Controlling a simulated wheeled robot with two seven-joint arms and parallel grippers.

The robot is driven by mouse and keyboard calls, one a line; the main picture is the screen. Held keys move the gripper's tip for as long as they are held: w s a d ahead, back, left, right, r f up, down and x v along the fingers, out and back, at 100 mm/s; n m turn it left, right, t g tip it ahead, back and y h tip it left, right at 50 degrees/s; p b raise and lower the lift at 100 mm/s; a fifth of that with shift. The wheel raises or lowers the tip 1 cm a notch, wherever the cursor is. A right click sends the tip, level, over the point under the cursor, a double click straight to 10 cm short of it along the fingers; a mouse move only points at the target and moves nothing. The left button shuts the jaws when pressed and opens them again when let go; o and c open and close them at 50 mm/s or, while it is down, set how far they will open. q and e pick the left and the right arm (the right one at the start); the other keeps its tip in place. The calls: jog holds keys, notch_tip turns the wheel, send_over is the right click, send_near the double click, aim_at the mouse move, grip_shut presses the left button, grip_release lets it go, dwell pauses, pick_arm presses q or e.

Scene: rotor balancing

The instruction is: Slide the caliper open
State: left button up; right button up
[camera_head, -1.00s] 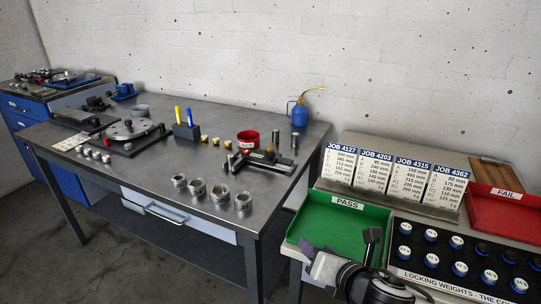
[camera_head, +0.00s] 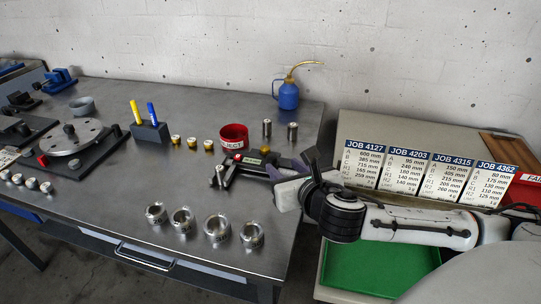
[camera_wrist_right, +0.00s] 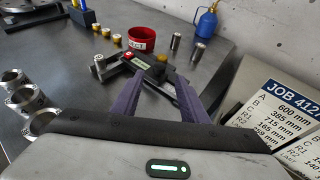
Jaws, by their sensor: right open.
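The caliper (camera_head: 245,165) is a black tool with a small light display, lying on the grey metal workbench (camera_head: 190,100) near its right end. It also shows in the right wrist view (camera_wrist_right: 136,63), with its dark beam running down between my fingers. My right gripper (camera_head: 284,170) is open at the right end of the caliper. In the wrist view its two purple fingers (camera_wrist_right: 160,84) stand apart, one on each side of the beam; I cannot tell whether they touch it. Part of the beam is hidden by the gripper in the head view. My left gripper is not in view.
A red cup (camera_head: 233,137), small metal cylinders (camera_head: 292,132) and a blue oil can (camera_head: 288,95) stand behind the caliper. Several metal rings (camera_head: 217,227) stand near the front edge. Job cards (camera_head: 407,168) and a green tray (camera_head: 375,268) are at the right.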

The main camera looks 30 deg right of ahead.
aim_at(273, 159)
jog(key=x, duration=0.7)
jog(key=shift+w+f, duration=0.15)
jog(key=shift+w, duration=0.1)
grip_shut()
